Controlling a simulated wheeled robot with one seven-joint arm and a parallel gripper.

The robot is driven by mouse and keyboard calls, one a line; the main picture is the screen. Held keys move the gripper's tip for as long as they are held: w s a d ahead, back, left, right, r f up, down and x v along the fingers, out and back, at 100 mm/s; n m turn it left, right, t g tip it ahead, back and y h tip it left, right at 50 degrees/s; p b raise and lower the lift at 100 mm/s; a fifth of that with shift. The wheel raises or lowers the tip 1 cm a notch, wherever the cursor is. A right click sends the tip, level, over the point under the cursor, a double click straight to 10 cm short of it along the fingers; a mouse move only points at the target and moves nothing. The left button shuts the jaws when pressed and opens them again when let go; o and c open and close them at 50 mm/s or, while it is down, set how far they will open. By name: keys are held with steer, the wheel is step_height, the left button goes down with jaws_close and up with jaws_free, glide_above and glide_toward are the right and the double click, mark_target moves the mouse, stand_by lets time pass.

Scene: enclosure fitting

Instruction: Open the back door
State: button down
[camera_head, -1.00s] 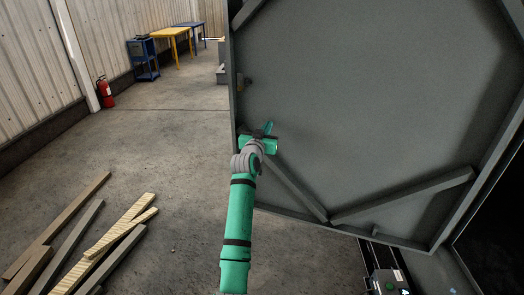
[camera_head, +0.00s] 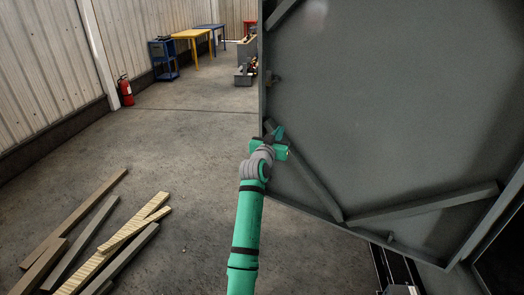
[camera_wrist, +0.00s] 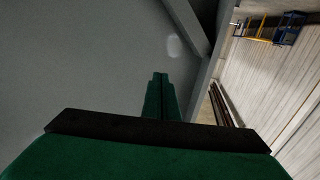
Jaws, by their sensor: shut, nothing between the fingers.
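The back door (camera_head: 390,110) is a large grey panel with diagonal braces, seen from its inner side, and it fills the right of the head view. It stands swung out at an angle.
Wooden planks (camera_head: 100,240) lie on the floor at lower left. A red fire extinguisher (camera_head: 125,90) stands by the left wall. A blue cart (camera_head: 163,58) and a yellow table (camera_head: 191,36) are at the back. The floor (camera_head: 190,130) between is clear.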

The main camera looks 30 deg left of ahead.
steer(key=s+a, duration=0.1)
steer(key=s, duration=1)
steer(key=s+d+f+n, duration=0.1)
steer(key=s+d+f, duration=0.2)
steer(key=d+f, duration=0.5)
steer(key=s+d+f+n, duration=0.1)
steer(key=s+d+f, duration=0.3)
steer(key=f, duration=0.7)
steer(key=s+d+f+g, duration=0.1)
steer(key=s+d+f, duration=1.1)
steer(key=s+d, duration=0.1)
steer(key=s+d+f+g, duration=0.15)
steer(key=s+d, duration=0.25)
steer(key=s, duration=0.6)
steer(key=s+d+f, duration=0.2)
steer(key=s+d, duration=0.2)
steer(key=s, duration=0.6)
steer(key=s+d+r+m+h, duration=0.1)
steer(key=s+d+r, duration=0.1)
steer(key=s, duration=0.6)
steer(key=s+d+r+m+h, duration=0.1)
steer(key=s+d+r+m, duration=0.1)
steer(key=s+r, duration=0.3)
steer(key=s, duration=0.4)
steer(key=shift+m+h, duration=0.3)
